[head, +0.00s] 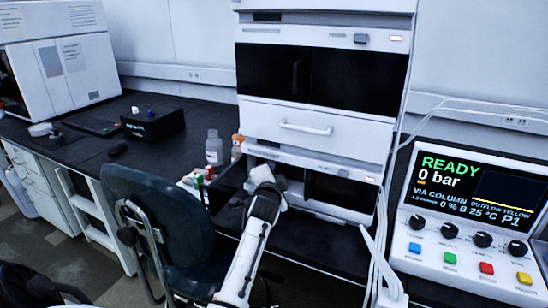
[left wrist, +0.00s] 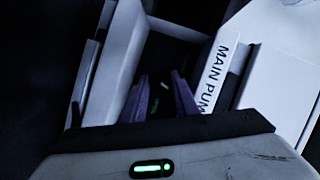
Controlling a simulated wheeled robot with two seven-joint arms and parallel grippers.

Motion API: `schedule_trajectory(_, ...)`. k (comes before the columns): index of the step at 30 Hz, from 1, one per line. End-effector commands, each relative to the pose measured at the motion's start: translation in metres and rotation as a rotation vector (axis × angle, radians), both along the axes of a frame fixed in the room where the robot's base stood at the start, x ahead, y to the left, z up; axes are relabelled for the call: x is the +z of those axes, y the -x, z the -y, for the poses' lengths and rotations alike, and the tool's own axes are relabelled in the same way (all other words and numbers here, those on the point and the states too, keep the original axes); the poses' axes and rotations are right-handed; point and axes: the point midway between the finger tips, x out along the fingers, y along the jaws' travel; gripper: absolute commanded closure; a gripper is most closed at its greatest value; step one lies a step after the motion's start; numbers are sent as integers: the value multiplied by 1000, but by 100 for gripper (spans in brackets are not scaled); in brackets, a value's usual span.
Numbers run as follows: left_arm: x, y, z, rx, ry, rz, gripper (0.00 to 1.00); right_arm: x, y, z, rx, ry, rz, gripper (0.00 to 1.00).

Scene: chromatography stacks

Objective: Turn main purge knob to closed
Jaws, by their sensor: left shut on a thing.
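My left gripper (head: 258,180) is at the left front of the lower part of the white instrument stack (head: 318,118). In the left wrist view its two purple-grey fingers (left wrist: 160,98) reach into a dark recess beside a white panel with the partly cut label "MAIN PUM" (left wrist: 215,78). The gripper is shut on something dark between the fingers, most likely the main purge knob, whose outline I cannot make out. The knob's angle is not readable. In the head view my gripper and wrist cover that spot. My right gripper is not in view.
A control box (head: 470,222) with a "READY, 0 bar" screen, several black knobs and coloured buttons stands at the right. White cables (head: 384,230) hang beside the stack. A dark chair (head: 155,215) stands left of my arm. Bottles (head: 214,148) stand left of the stack.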

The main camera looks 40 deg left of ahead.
Motion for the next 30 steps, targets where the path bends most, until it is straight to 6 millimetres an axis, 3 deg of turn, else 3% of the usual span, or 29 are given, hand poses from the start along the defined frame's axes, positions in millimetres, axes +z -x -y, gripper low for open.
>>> schedule_trajectory(1,7,0,0,0,39,8,95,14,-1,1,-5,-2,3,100)
schedule_trajectory(9,5,1,-1,-1,210,63,95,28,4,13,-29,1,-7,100)
schedule_trajectory(30,0,0,-1,0,322,101,95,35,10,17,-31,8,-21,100)
